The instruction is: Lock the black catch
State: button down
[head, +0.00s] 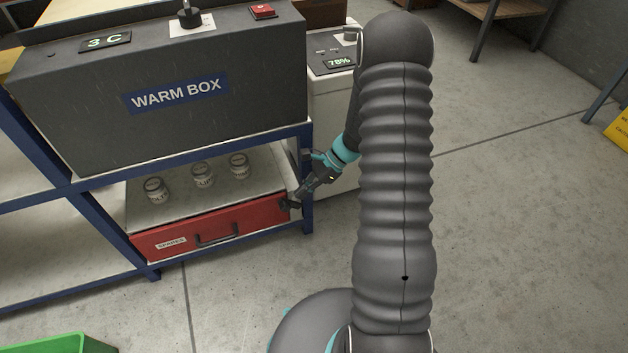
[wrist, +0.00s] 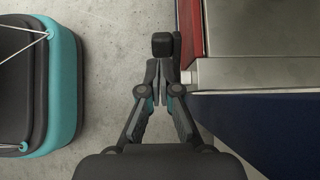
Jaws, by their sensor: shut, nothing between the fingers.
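The black catch (wrist: 162,46) shows in the wrist view as a small dark block at the outer face of the red drawer (wrist: 190,28). In the head view the catch (head: 285,204) is a dark spot at the right end of the drawer front (head: 180,240), partly hidden by my gripper. My gripper (wrist: 166,75) is shut and empty. Its fingertips lie just below the catch in the wrist view, touching it or very close; I cannot tell which. In the head view my gripper (head: 296,200) is at the drawer's right front corner.
The drawer sits in a blue-framed rack (head: 308,175) under a grey warm box (head: 190,90). A white cabinet (head: 335,110) stands right of the rack. A green bin (head: 65,345) is lower left.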

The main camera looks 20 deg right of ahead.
aim_at(288, 205)
jog(key=shift+x, duration=1.85)
